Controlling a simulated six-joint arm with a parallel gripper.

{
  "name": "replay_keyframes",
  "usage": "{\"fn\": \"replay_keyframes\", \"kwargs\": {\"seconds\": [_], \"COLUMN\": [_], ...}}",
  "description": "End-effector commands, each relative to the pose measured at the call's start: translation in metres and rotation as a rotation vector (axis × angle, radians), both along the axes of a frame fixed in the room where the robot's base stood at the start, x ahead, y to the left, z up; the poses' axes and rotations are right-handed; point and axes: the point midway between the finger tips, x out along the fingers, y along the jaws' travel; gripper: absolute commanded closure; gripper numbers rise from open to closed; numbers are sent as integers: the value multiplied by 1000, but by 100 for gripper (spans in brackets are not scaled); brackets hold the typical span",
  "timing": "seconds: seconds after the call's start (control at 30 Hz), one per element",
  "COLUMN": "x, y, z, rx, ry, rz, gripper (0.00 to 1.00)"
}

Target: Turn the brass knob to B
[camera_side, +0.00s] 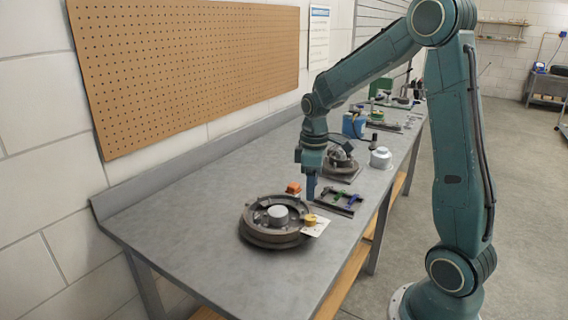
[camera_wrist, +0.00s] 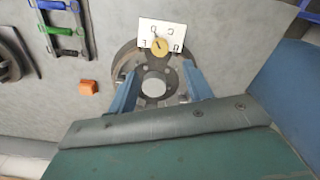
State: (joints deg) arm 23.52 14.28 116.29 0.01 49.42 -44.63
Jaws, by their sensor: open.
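The brass knob (camera_side: 310,219) is a small round yellow piece on a white card-like plate (camera_side: 319,228) at the right edge of a dark round drum (camera_side: 262,239). In the wrist view the knob (camera_wrist: 159,46) sits at the lower middle of the white plate (camera_wrist: 149,27), ahead of the fingers. Dark letters stand around it, too small to read surely. A short dark mark shows on the knob; its exact heading is unclear. My gripper (camera_side: 311,191) points down above the bench behind the drum. Its blue fingers (camera_wrist: 160,75) are apart and empty, with the knob not between them.
The drum has a raised grey hub (camera_side: 278,212). An orange block (camera_side: 293,188) and a rack with green and blue handles (camera_side: 340,199) are close to my gripper. A grey canister (camera_side: 380,157) stands farther back. The bench's near left is clear.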

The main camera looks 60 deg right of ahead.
Motion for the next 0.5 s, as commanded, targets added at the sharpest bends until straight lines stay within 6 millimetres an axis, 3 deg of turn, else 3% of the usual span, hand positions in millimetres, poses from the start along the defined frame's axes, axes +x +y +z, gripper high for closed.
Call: {"fn": "replay_keyframes", "kwargs": {"seconds": [0.5], "x": [-1], "y": [0], "z": [-76], "rx": [2], "ry": [4], "rz": [0], "gripper": [49]}}
